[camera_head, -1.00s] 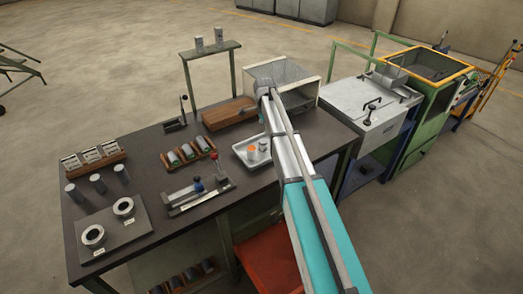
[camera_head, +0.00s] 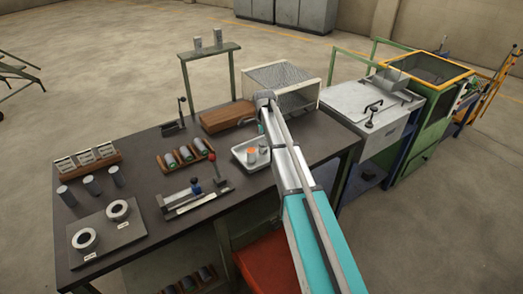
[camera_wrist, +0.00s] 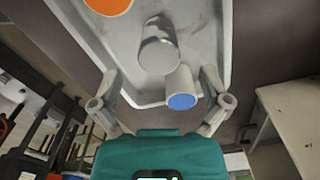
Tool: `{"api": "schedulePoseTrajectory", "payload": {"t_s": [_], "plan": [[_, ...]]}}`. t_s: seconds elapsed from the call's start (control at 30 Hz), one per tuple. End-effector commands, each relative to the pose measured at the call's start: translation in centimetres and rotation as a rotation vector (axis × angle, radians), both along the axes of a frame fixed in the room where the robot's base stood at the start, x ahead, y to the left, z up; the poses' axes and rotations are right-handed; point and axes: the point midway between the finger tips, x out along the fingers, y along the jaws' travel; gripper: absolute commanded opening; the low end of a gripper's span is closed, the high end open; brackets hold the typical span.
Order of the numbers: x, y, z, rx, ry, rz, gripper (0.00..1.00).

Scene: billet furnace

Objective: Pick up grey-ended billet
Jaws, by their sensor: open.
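In the wrist view, a plain grey metal billet (camera_wrist: 158,48) stands in a white tray (camera_wrist: 222,45), just ahead of my gripper's fingertips and between their lines. A blue-ended billet (camera_wrist: 180,88) is beside it, nearer to me, slightly right and between my fingers. An orange-ended billet (camera_wrist: 108,4) is cut off at the top left. My gripper (camera_wrist: 159,82) is open with nothing held. In the head view the tray (camera_head: 238,154) sits on the dark bench with the orange-ended billet (camera_head: 252,153); my arm partly hides the tray's contents.
A white-topped machine (camera_head: 365,105) stands to the right.

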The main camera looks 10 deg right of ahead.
Motion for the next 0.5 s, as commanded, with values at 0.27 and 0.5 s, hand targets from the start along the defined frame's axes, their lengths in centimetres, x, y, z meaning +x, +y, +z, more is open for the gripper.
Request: {"api": "schedulePoseTrajectory", "payload": {"t_s": [0.27,0.5], "plan": [[0.0,0.1,-0.2,0.000,0.000,0.000,0.97],[-0.2,0.2,-1.6,0.000,0.000,0.001,0.97]]}}
